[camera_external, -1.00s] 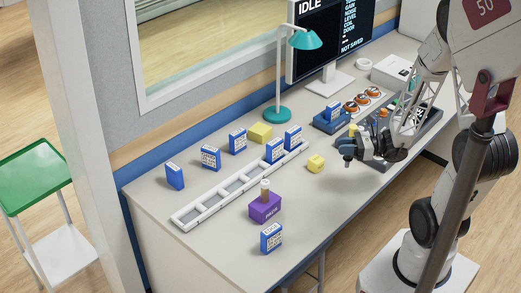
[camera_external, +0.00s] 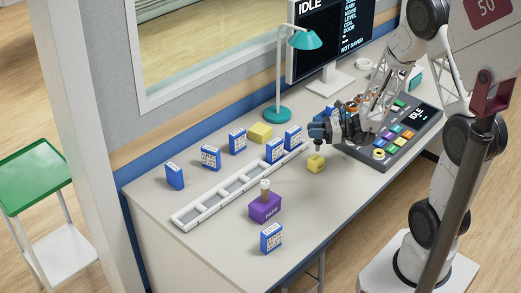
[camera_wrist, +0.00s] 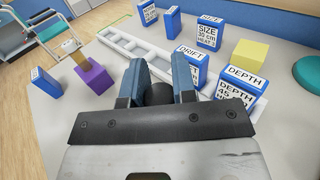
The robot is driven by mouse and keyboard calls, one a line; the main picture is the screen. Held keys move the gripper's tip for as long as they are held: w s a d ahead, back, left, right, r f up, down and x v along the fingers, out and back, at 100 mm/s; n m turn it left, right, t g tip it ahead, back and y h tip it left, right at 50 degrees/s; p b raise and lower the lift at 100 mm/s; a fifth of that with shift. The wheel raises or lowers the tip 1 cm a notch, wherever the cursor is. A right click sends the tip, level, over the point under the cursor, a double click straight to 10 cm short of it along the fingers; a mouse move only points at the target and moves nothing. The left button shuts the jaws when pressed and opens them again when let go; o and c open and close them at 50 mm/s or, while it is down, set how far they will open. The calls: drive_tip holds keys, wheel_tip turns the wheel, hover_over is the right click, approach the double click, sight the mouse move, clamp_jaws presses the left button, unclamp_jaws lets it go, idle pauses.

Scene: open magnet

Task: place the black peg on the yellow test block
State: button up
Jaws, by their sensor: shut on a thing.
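My gripper (camera_external: 322,130) is shut on the black peg (camera_external: 317,143), which hangs from the fingers, pointing down. In the wrist view the peg's dark round top (camera_wrist: 158,94) shows between the two blue-grey fingers. A small yellow block (camera_external: 316,164) lies on the desk just below the peg in the external view; a gap seems to show between them. In the wrist view this small block is hidden behind my gripper. A larger, flatter yellow block (camera_external: 260,132) sits farther back, and it also shows in the wrist view (camera_wrist: 250,53). Which one is the test block I cannot tell.
A white slotted rack (camera_external: 230,190) lies left of my gripper, with several blue labelled boxes (camera_external: 210,158) around it. A purple block (camera_external: 264,207) with a tan peg stands nearer the front edge. A teal lamp (camera_external: 278,114) and a control panel (camera_external: 400,140) flank my gripper.

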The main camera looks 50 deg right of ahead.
idle(0.3)
drive_tip(key=shift+f, duration=1.75)
drive_tip(key=shift+f, duration=0.15)
drive_tip(key=o, duration=0.9)
drive_tip(key=shift+v, duration=5.95)
drive_tip(key=shift+r, duration=0.2)
drive_tip(key=shift+r, duration=0.1)
